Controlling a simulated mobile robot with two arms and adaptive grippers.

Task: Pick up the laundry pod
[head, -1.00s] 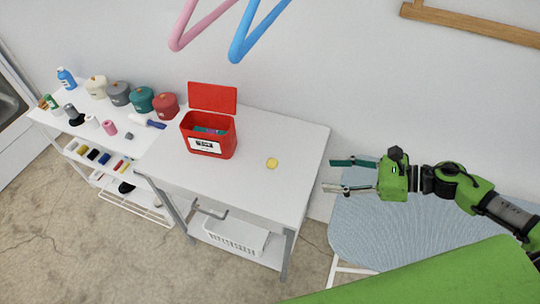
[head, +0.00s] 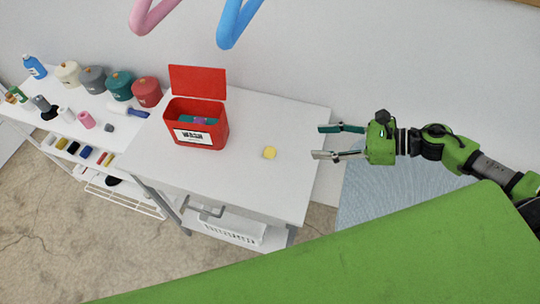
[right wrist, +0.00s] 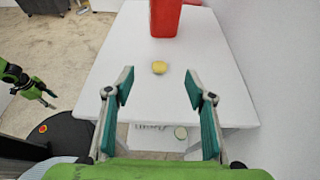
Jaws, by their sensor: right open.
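A small yellow piece (head: 269,153), which looks like the laundry pod, lies on the white table (head: 250,185) near its right side. It also shows in the right wrist view (right wrist: 159,68), ahead of and between the fingers. A red box (head: 200,137) with its lid up stands left of it and holds teal and purple pieces. My right gripper (head: 316,141) is open and empty, at the table's right edge, pointing left toward the yellow piece and apart from it. My left gripper (right wrist: 54,100) shows small at the left of the right wrist view, its fingers apart and empty.
A white basket (head: 230,231) sits under the table. The tabletop around the yellow piece is clear. A blue striped surface (head: 375,190) lies to the right.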

